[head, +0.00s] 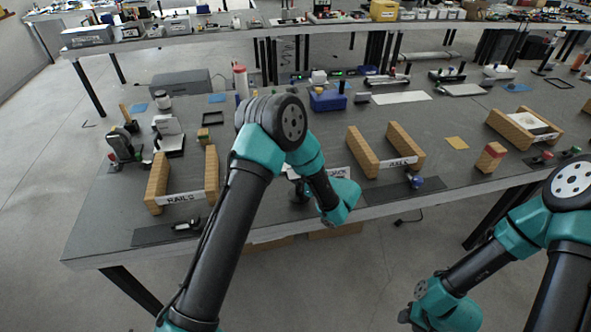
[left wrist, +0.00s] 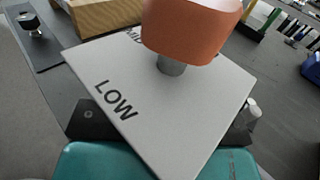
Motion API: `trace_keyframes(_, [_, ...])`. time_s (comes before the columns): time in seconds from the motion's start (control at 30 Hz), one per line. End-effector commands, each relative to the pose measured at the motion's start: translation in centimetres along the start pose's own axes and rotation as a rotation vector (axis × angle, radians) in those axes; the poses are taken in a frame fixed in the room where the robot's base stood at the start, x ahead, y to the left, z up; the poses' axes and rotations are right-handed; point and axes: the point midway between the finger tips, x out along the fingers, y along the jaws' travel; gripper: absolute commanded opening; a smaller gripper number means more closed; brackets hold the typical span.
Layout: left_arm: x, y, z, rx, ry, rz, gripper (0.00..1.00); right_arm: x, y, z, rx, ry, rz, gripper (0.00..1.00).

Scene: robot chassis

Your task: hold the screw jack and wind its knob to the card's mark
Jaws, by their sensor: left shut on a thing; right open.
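The screw jack shows close up in the left wrist view. Its orange knob (left wrist: 192,30) stands on a short grey shaft (left wrist: 171,66) above a pale square top plate (left wrist: 180,105). The plate reads LOW near its left edge, and MID shows partly behind the knob. My left gripper (head: 299,191) is shut on the jack below this plate; its dark fingers show at both sides in the left wrist view. In the head view my left arm hides most of the jack. My right gripper (head: 406,316) is open, low in front of the bench.
Wooden rail pairs with white labels stand left (head: 157,182) and right (head: 362,150) of my left gripper. A blue box (head: 327,100) sits behind my left arm. A red-topped wooden block (head: 490,157) stands at the right. The bench's front edge (head: 440,195) lies between my grippers.

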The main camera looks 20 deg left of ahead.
Motion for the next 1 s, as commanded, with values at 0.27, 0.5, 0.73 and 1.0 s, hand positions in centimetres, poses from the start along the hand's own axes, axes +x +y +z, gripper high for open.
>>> trace_keyframes(0.27, [0.0, 0.0, -1.1, 0.000, -0.001, 0.000, 0.00, 0.0, 0.0, 0.0, 0.000, 0.000, 0.000, 0.43])
trace_keyframes(0.5, [0.0, 0.0, -1.1, -0.001, -0.001, 0.000, 0.00, 0.0, 0.0, 0.0, 0.000, 0.000, 0.000, 0.43])
trace_keyframes(0.73, [0.0, 0.0, -1.2, -0.001, -0.001, 0.001, 0.00, 0.0, 0.0, 0.0, 0.000, 0.000, 0.000, 0.43])
trace_keyframes(1.0, [0.0, 0.0, -1.5, -0.001, -0.001, 0.001, 0.00, 0.0, 0.0, 0.0, 0.000, 0.000, 0.000, 0.43])
